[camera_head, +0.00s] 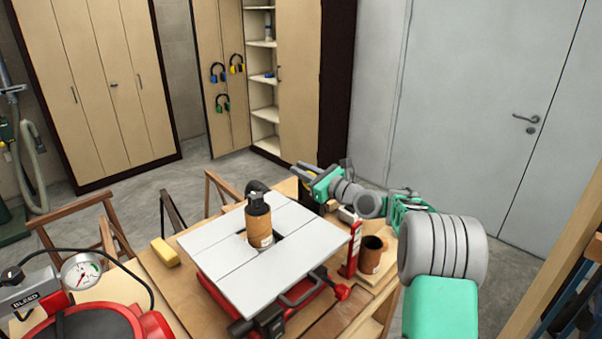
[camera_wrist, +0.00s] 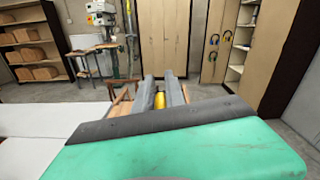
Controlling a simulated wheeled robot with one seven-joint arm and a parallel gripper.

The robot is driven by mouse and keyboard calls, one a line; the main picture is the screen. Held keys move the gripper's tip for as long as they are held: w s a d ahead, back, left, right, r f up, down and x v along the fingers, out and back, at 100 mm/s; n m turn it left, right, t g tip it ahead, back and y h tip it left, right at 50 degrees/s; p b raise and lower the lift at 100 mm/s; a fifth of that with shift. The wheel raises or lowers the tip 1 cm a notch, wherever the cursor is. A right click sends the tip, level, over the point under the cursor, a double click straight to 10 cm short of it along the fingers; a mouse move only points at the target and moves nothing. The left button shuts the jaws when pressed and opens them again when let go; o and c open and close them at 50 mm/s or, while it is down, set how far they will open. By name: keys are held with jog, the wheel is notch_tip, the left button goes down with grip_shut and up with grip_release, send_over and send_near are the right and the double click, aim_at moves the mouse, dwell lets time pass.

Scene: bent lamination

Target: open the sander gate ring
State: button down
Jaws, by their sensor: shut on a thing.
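My gripper (camera_head: 303,170) reaches in from the right at the far edge of the bench, beyond the sander. Its two dark fingers show in the wrist view (camera_wrist: 159,80), close together on a small yellow thing (camera_wrist: 160,101). I take this to be the gate ring, but most of it is hidden between the fingers. The sander has a pale grey table (camera_head: 240,215) on a red base. A brown sanding drum (camera_head: 259,228) with a dark top stands upright in its middle.
A yellow block (camera_head: 165,252) lies left of the sander. A brown sleeve (camera_head: 372,255) stands on the bench to the right, near a red and white upright (camera_head: 352,247). A dial gauge (camera_head: 81,271) and red machine are at front left. Sawhorses stand behind.

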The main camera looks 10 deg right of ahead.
notch_tip(320, 180, up, 3)
jog(key=shift+p, duration=0.4)
jog(key=c, duration=1.5)
grip_release()
jog(key=shift+f, duration=0.1)
jog(key=shift+o, duration=0.2)
jog(key=b+v, duration=0.2)
jog(key=v, duration=0.5)
jog(key=shift+s+d+b, duration=0.25)
jog(key=shift+s+b, duration=0.05)
